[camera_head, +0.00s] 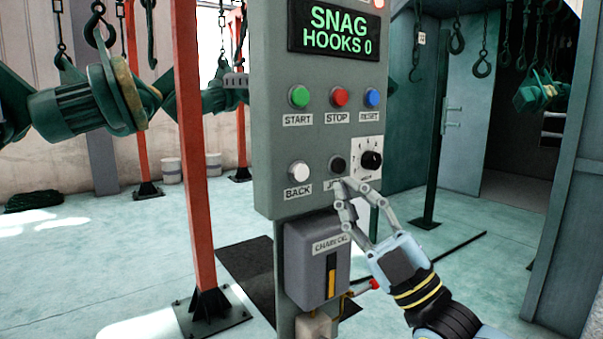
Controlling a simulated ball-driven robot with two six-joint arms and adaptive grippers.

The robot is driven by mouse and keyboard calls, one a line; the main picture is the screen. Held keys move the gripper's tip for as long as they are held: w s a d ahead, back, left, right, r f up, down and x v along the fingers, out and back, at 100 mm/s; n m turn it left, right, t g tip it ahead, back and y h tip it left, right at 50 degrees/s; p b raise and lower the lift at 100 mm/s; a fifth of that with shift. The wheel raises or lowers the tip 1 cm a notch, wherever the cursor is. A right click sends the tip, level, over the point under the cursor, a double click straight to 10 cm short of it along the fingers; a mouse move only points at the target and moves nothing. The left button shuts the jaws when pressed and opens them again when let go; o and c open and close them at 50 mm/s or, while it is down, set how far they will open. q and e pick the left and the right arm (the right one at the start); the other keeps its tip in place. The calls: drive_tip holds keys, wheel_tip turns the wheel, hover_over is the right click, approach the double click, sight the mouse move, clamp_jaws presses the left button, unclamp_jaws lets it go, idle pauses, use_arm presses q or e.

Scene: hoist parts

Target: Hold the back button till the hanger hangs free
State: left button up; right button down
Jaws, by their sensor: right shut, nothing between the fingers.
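The white BACK button (299,170) sits at the lower left of the grey control panel (268,120). My right gripper (345,184) is shut and empty, its fingertips in front of the panel just below the black button and to the right of BACK. It is apart from the BACK button in the picture and partly covers the label under the black button. Several hooks hang on chains, such as a dark hook (483,66) at the upper right. I cannot tell which hanging part is the hanger. My left gripper is not in view.
The panel also has green START (299,96), red STOP (340,96) and blue RESET (372,98) buttons and a dial (371,160). Its display (336,30) reads SNAG HOOKS 0. A grey box (308,262) is below. A red post (192,150) stands left.

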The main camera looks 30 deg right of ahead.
sight(301, 173)
drive_tip(key=shift+w+a+b, duration=0.2)
drive_tip(key=shift+w+b, duration=0.95)
drive_tip(key=shift+w, duration=1)
drive_tip(key=shift+w+a+b, duration=0.15)
drive_tip(key=shift+w+b, duration=1)
drive_tip(key=shift+w, duration=1)
drive_tip(key=shift+w, duration=0.1)
drive_tip(key=shift+w, duration=0.35)
